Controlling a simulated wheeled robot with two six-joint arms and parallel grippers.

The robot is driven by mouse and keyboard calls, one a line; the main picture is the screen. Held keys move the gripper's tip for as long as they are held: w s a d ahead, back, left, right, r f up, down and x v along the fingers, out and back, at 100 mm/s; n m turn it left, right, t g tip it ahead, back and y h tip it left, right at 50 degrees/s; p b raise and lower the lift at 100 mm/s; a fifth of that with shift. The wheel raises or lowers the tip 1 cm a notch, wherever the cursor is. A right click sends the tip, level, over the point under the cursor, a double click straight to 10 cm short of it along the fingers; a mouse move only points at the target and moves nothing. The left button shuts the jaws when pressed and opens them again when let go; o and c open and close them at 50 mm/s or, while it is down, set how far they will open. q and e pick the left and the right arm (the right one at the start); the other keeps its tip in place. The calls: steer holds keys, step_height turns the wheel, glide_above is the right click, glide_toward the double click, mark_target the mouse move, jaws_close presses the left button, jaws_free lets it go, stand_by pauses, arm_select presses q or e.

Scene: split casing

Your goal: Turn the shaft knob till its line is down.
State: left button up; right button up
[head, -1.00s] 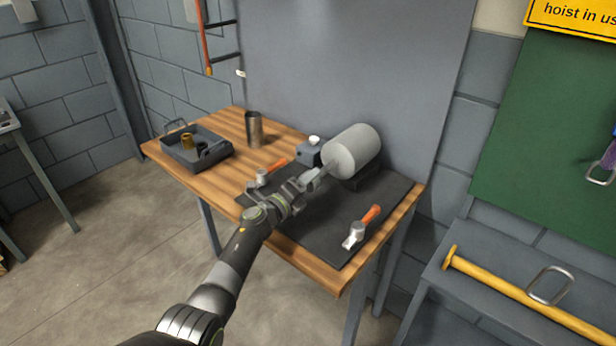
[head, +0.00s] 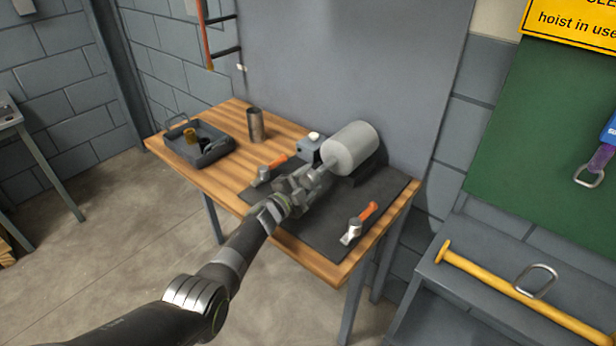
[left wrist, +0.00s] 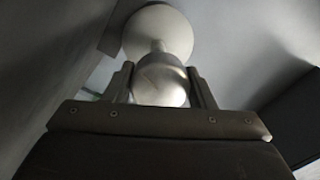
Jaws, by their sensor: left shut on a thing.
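The pale grey casing (head: 350,148) is a rounded cylinder lying on a dark stand at the back of the mat; in the left wrist view its round end (left wrist: 158,28) faces me. A short shaft leads from it to the shaft knob (left wrist: 160,88), smooth and silvery. A faint slanted line shows on the knob's face, not pointing straight down in this view. My left gripper (head: 313,180) is shut on the knob, one finger on each side in the left wrist view (left wrist: 160,84). In the head view the fingers largely hide the knob. My right gripper is not in view.
A grey panel stands behind.

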arm_select(q)
steer(key=shift+n+p, duration=0.45)
steer(key=shift+n, duration=1.05)
steer(key=o, duration=1)
